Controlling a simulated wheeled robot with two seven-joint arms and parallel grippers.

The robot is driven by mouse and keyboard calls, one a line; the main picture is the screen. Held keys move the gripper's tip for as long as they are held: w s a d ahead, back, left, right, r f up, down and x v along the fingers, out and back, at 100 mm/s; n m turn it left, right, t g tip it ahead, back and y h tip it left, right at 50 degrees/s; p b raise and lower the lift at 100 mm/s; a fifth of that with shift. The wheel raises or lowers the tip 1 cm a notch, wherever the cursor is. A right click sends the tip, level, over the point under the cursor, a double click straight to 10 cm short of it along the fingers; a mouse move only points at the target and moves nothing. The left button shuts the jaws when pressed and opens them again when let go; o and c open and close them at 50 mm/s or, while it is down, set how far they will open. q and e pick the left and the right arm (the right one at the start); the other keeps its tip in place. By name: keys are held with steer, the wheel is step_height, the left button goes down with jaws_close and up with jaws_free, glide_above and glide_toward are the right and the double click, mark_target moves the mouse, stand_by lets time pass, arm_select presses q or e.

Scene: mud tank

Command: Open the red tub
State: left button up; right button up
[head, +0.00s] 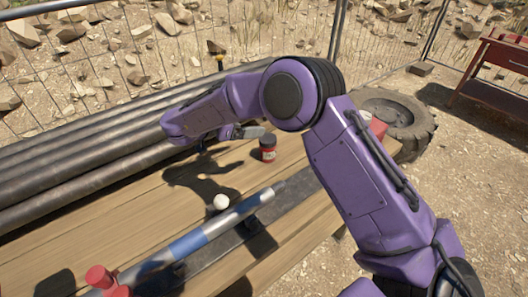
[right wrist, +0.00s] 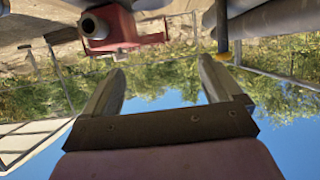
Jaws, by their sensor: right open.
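The red tub (head: 268,151) is a small jar with a dark lid, standing upright on the wooden table (head: 190,205) near its middle. The lid looks on. My right gripper (head: 245,132) is just left of and beyond the tub in the head view, partly hidden by my own purple forearm. In the right wrist view its two fingers (right wrist: 162,72) are apart with nothing between them. I cannot make out the tub in that view. My left gripper is not in view.
A blue, white and grey pipe (head: 190,242) lies across the table's front, with a white ball (head: 221,202) beside it. Red knobs (head: 100,277) are at lower left. Long dark pipes (head: 80,165) run behind the table. A tire (head: 405,112) lies beyond the right end.

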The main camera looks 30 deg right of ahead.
mark_target(262, 142)
step_height(262, 142, down, 8)
steer(key=b, duration=0.7)
steer(key=shift+s+r, duration=0.1)
steer(key=shift+s, duration=0.05)
steer(key=x, duration=0.5)
steer(key=shift+d+r+p, duration=0.1)
steer(key=shift+r+p, duration=0.05)
steer(key=shift+p, duration=0.15)
steer(key=p+x, duration=0.1)
steer(key=x, duration=0.4)
steer(key=shift+d, duration=0.35)
steer(key=shift+a, duration=0.15)
steer(key=c, duration=1.4)
